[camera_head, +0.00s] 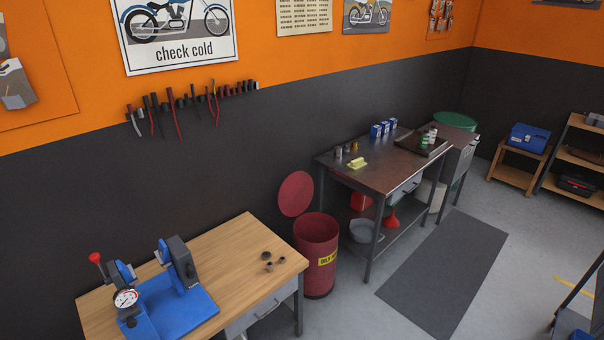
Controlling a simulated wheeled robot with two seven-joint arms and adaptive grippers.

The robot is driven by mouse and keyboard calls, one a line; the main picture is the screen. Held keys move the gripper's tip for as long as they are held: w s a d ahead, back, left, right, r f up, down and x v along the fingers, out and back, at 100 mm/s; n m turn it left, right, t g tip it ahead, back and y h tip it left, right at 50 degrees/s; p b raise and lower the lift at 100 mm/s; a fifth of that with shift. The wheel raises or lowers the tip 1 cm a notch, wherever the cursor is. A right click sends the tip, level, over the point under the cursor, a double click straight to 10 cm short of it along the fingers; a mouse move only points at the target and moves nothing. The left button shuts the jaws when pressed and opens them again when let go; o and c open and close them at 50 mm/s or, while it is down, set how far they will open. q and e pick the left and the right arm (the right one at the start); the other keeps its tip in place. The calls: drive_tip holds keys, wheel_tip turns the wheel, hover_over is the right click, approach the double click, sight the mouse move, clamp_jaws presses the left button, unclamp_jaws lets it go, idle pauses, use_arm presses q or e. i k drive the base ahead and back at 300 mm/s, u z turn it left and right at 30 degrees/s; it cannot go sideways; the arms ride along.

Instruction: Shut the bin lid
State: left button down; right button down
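A dark red round bin (316,262) with a yellow label stands on the floor against the dark wall, between two workbenches. Its red round lid (295,194) is open and stands upright at the back of the rim, leaning toward the wall. The bin's mouth is uncovered; its inside looks dark red, and I cannot make out any contents. Neither of my grippers shows in the head view.
A wooden bench (215,262) with a blue fixture (170,303) stands left of the bin. A metal-topped table (385,160) with bottles and boxes stands to its right. A grey mat (445,275) lies on open floor at the right.

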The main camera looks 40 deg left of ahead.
sight(296, 193)
drive_tip(key=u, duration=0.1)
drive_tip(key=i, duration=1.7)
drive_tip(key=u, duration=1.05)
drive_tip(key=i, duration=0.9)
drive_tip(key=u, duration=0.95)
